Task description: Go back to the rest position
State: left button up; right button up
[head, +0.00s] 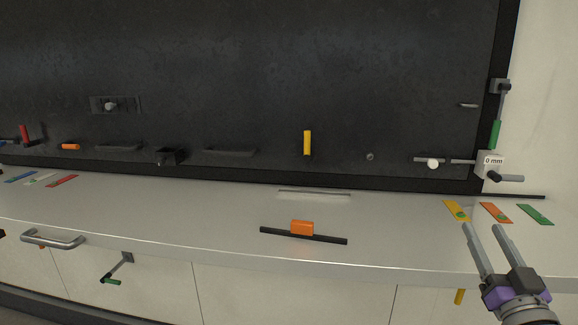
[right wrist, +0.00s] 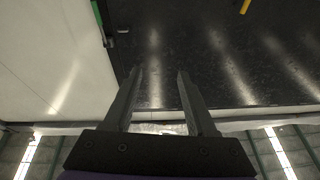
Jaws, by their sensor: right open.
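My right gripper (head: 484,240) is at the lower right in the head view, with its two grey fingers apart and nothing between them. It is over the right end of the grey counter, and its fingertips appear near the coloured cards. In the right wrist view the gripper (right wrist: 157,85) also shows two spread, empty fingers against a dark panel (right wrist: 220,50). My left gripper is not seen in either view.
Yellow (head: 456,210), orange (head: 495,212) and green (head: 535,214) cards lie at right.

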jog(key=s+a+f+m+g+h+p, duration=0.1)
jog(key=a+f+g, duration=0.3)
jog(key=f, duration=0.6)
jog(key=s+a+f+m+g, duration=0.1)
jog(key=a+f+g, duration=0.35)
jog(key=f, duration=0.65)
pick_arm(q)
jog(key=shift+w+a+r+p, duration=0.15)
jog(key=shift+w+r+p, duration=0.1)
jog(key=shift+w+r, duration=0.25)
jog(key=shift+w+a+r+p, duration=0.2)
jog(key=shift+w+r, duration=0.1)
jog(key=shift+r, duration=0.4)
pick_arm(e)
jog(key=s+a+f+n+g+y, duration=0.4)
jog(key=s+a+f+g, duration=0.3)
jog(key=s+a+f, duration=0.5)
notch_tip(320, 180, down, 4)
jog(key=shift+s+r+n+y, duration=0.2)
jog(key=shift+s+n+y, duration=0.05)
jog(key=shift+n+y, duration=0.15)
